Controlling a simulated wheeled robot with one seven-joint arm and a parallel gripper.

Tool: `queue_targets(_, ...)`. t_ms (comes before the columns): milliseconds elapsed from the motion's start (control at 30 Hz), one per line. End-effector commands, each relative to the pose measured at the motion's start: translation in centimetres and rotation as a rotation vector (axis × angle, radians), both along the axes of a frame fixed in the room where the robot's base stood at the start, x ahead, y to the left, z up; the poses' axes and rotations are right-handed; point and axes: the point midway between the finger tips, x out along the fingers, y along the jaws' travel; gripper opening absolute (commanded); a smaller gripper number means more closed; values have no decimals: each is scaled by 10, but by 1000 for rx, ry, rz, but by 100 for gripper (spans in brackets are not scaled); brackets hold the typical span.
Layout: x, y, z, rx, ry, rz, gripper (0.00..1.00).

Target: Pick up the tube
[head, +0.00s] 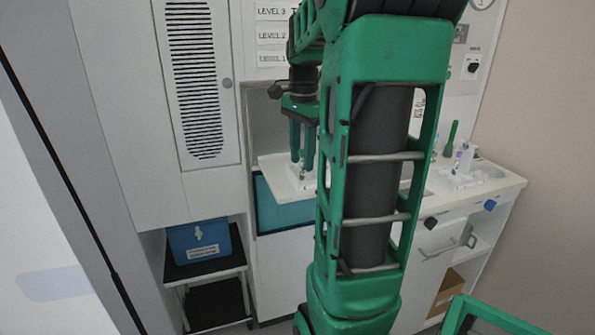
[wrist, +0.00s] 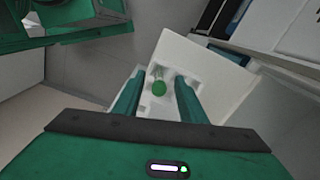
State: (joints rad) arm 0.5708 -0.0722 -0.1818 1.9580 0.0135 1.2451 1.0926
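The tube shows from above as a round green cap (wrist: 158,88) in the wrist view; its body is hidden below the cap. It stands in a small white holder (wrist: 146,103). The holder also shows in the head view (head: 296,181), on the counter's left end. My gripper (wrist: 159,76) is open and points down, with one finger on each side of the cap and gaps between. In the head view my gripper (head: 301,163) is above the holder, partly covered by my arm. Whether the fingertips reach below the cap I cannot tell.
The white counter (head: 270,163) runs right to a sink area, where a green-topped item (head: 451,136) and a white rack (head: 460,179) stand. A tall vented cabinet (head: 150,130) is at left. A blue box (head: 200,240) sits on a low black shelf. My arm hides the counter's middle.

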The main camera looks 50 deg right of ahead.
Motion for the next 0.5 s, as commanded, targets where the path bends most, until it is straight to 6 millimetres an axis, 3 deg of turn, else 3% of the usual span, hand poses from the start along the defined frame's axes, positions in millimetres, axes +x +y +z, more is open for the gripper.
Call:
queue_targets(167,0,0,0,0,0,0,38)
queue_targets(300,0,0,0,0,0,0,4)
queue_targets(500,0,0,0,0,0,0,3)
